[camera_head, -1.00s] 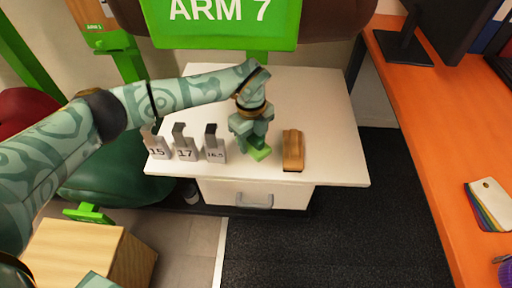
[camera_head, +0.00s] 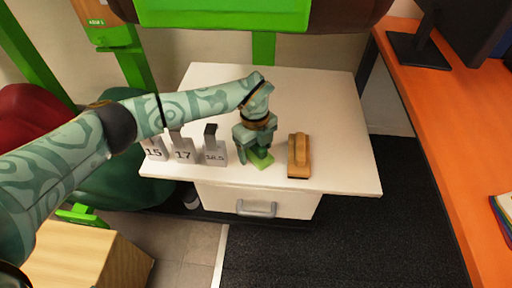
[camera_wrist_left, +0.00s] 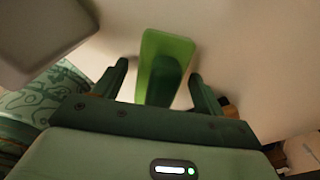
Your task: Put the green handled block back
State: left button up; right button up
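The green handled block (camera_head: 260,162) is on the white cabinet top, right of the grey numbered blocks. My left gripper (camera_head: 255,152) is directly above it, pointing down. In the left wrist view, the green block (camera_wrist_left: 180,48) has its upright handle between my two fingers (camera_wrist_left: 158,85). A gap shows on each side of the handle, so the gripper is open around it and not touching it. In the head view the gripper hides part of the block. My right gripper is not in view.
Grey blocks marked 15 (camera_head: 154,150), 17 (camera_head: 183,152) and apparently 18.5 (camera_head: 214,154) stand left of my gripper. A wooden handled block (camera_head: 299,165) sits close on the right. The white top (camera_head: 335,130) is clear farther right. An orange desk (camera_head: 440,120) stands beyond.

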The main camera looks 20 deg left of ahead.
pick_arm(q)
jog(key=shift+r, duration=0.25)
notch_tip(320, 180, up, 3)
jog(key=shift+w+r+p, duration=0.15)
jog(key=shift+p, duration=0.85)
notch_tip(320, 180, up, 7)
jog(key=p, duration=0.3)
jog(key=shift+a, duration=0.15)
jog(key=shift+r, duration=0.65)
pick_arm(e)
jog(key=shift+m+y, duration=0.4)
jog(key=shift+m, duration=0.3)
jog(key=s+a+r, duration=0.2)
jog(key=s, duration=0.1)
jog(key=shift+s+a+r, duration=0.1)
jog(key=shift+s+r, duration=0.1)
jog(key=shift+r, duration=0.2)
pick_arm(q)
jog(key=shift+f, duration=0.1)
